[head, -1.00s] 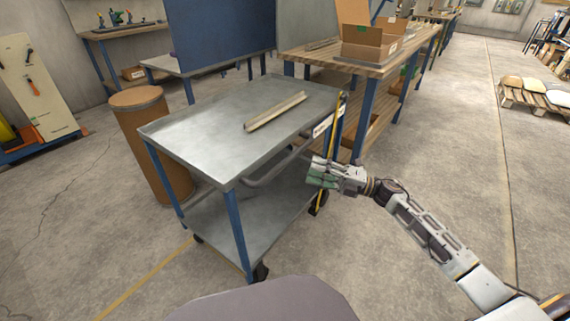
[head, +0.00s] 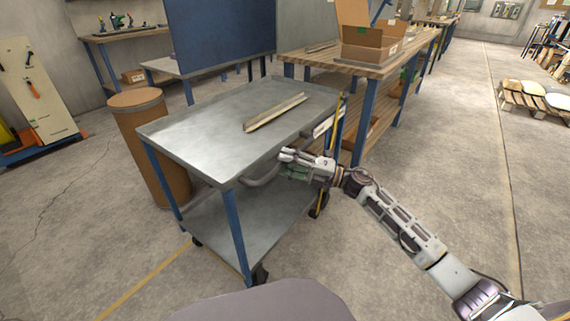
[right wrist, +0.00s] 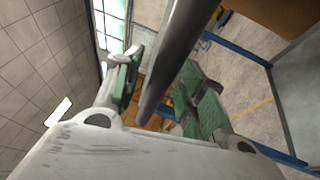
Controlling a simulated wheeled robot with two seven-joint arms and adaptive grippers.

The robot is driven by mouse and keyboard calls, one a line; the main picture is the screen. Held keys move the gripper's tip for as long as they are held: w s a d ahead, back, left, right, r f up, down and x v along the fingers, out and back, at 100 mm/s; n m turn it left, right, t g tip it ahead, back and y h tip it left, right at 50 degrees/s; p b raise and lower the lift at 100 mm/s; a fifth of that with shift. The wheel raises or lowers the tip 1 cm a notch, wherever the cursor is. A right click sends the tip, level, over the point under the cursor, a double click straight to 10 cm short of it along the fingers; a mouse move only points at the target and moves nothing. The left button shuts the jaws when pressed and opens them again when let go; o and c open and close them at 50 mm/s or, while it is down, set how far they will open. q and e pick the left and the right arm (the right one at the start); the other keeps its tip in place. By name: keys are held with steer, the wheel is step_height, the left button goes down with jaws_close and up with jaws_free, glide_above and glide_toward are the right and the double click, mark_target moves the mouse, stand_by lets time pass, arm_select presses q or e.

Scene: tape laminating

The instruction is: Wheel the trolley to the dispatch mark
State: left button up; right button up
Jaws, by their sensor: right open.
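The trolley (head: 205,133) has a grey metal top, a lower shelf, blue legs and black castors, and stands in the middle of the head view. A metal angle strip (head: 274,112) lies on its top. Its grey push handle (head: 262,182) sticks out along the near right side. My right gripper (head: 285,164) is open at this handle. In the right wrist view the handle bar (right wrist: 180,55) runs between the spread green-padded fingers, which do not look closed on it. My left gripper is out of view. I cannot identify a dispatch mark.
A brown drum (head: 155,150) stands close behind the trolley's left side. A wooden workbench (head: 375,67) with a cardboard box (head: 369,43) stands behind it on the right. A yellow floor line (head: 143,283) runs at the lower left. The floor at right is clear up to a pallet (head: 532,101).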

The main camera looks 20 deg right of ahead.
steer(key=shift+w+a, duration=0.1)
steer(key=shift+a, duration=0.15)
jaws_close()
stand_by(0.5)
